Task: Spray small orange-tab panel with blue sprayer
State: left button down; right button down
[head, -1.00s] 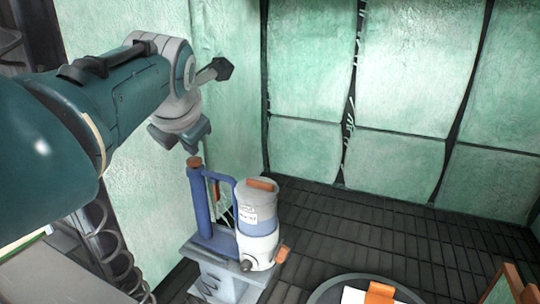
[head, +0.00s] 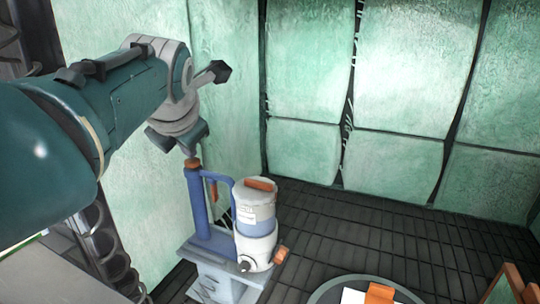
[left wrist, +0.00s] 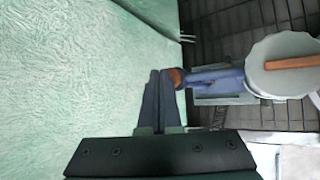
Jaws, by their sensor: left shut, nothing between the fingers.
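The blue sprayer (head: 255,222) stands upright on a small grey stand. It has a white and blue tank with an orange top handle and a blue pump column (head: 199,200) with an orange cap (head: 192,163). My left gripper (head: 190,150) is shut and empty, just above the cap. In the left wrist view the closed fingers (left wrist: 160,95) are beside the orange cap (left wrist: 177,77); I cannot tell whether they touch. A white piece with an orange tab (head: 380,292) lies on a round surface, cut off at the bottom edge. My right gripper is out of view.
The grey stand (head: 222,286) is under the sprayer. Textured green wall panels (head: 230,110) rise close to the left arm. A wood-framed green board with an orange tab (head: 513,275) is at lower right. The dark slatted floor (head: 370,220) between is clear.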

aim_at(190, 164)
pick_arm(q)
jog(key=shift+f, duration=0.25)
dwell(1.2)
dwell(2.2)
jog(key=shift+r+p, duration=0.4)
jog(key=shift+r, duration=0.55)
jog(key=shift+r, duration=0.1)
notch_tip(190, 164, up, 5)
jog(key=p, duration=0.4)
